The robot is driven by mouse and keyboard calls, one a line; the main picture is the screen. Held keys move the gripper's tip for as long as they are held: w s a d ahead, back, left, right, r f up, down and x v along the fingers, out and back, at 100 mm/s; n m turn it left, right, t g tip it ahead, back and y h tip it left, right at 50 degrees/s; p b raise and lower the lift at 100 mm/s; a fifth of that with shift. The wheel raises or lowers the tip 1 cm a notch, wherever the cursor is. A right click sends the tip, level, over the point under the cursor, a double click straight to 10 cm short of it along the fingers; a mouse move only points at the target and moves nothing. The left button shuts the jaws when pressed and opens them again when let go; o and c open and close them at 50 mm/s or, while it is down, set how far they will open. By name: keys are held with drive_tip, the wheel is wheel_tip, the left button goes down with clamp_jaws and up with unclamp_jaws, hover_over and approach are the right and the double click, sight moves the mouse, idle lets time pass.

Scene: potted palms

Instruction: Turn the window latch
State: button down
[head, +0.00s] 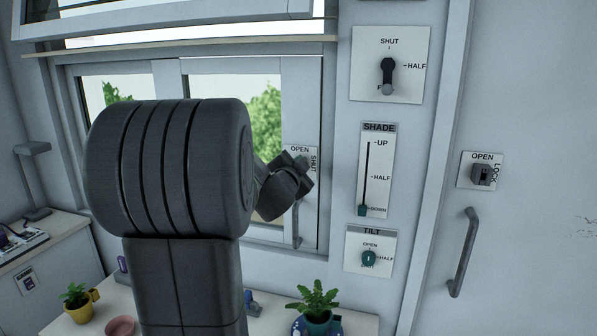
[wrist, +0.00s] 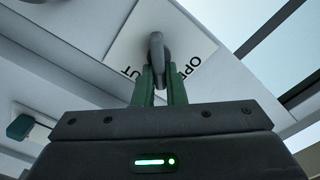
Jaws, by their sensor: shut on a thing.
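The window latch is a grey lever (wrist: 157,50) on a white plate marked OPEN and SHUT. In the head view the plate (head: 300,150) sits on the right side of the window frame, and my gripper (head: 301,168) covers most of the lever. In the wrist view my gripper's green fingers (wrist: 160,88) are shut on the lever, one on each side. The lever's end lies between the OPEN lettering on the right and the partly hidden SHUT lettering on the left. Which mark it points at I cannot tell.
Right of the window are a dial (head: 388,72), the SHADE slider (head: 363,210) and the TILT knob (head: 369,258). Further right are a door lock (head: 482,175) and a door handle (head: 464,252). Potted plants (head: 316,302) (head: 76,296) stand on the counter below.

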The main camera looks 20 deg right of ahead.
drive_tip(key=shift+s+d+f+m+b, duration=0.15)
drive_tip(key=shift+m+b, duration=0.5)
drive_tip(key=shift+m, duration=0.7)
drive_tip(key=shift+w+a+f+m+b, duration=0.15)
drive_tip(key=shift+m+b, duration=0.5)
drive_tip(key=shift+m, duration=0.75)
drive_tip(key=shift+s+d+f+m+b, duration=0.15)
drive_tip(key=shift+m+b, duration=0.5)
drive_tip(key=shift+m, duration=0.7)
drive_tip(key=c, duration=1.5)
unclamp_jaws()
drive_tip(key=v, duration=1.3)
drive_tip(key=shift+s+a, duration=0.25)
drive_tip(key=shift+s, duration=0.05)
